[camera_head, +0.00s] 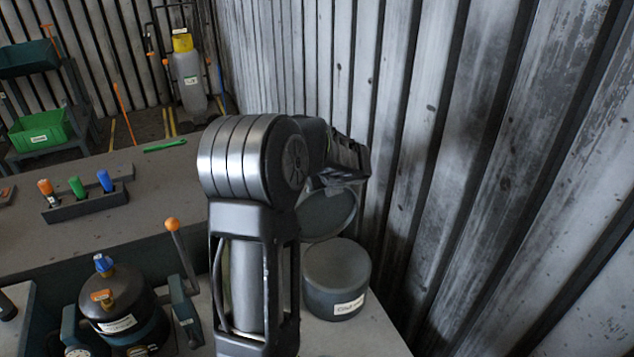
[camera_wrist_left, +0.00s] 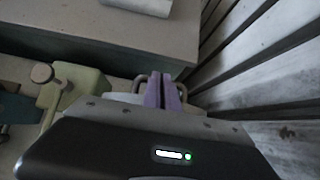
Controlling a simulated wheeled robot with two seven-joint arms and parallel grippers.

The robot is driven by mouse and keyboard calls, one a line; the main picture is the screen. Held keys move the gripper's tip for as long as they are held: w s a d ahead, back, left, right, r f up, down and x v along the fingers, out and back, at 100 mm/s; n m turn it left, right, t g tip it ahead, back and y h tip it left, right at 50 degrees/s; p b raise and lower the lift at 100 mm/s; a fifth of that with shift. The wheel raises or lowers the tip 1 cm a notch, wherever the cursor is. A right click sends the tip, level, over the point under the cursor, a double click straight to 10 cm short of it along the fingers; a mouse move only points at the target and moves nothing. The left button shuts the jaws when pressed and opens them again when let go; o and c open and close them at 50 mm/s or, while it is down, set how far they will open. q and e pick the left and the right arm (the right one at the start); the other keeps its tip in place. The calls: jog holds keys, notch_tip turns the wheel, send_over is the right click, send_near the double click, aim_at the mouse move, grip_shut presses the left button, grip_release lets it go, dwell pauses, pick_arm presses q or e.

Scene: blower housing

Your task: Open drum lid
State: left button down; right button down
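A grey drum (camera_head: 336,300) with a white label on its side stands at the right end of the bench, close to the wall. A round grey disc (camera_head: 327,214) stands tilted behind the drum's flat top, like a raised lid. My arm hides part of it, and any hinge is hidden. My arm stands in front of the drum, its wrist end (camera_head: 345,158) above the disc; its fingertips are hidden there. In the left wrist view, my left gripper's purple fingers (camera_wrist_left: 163,88) are close together, with nothing visible between them. My right gripper is in no view.
A clamp-like device with an orange-knobbed lever (camera_head: 172,225) and a dark pot (camera_head: 118,305) stand left of my arm. A holder with coloured handles (camera_head: 85,204) sits on the raised shelf. The corrugated wall (camera_head: 480,180) closes off the right side.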

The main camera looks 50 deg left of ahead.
pick_arm(q)
jog(key=b+v, duration=0.1)
jog(key=v, duration=0.6)
jog(key=shift+d+r, duration=0.25)
dwell(0.3)
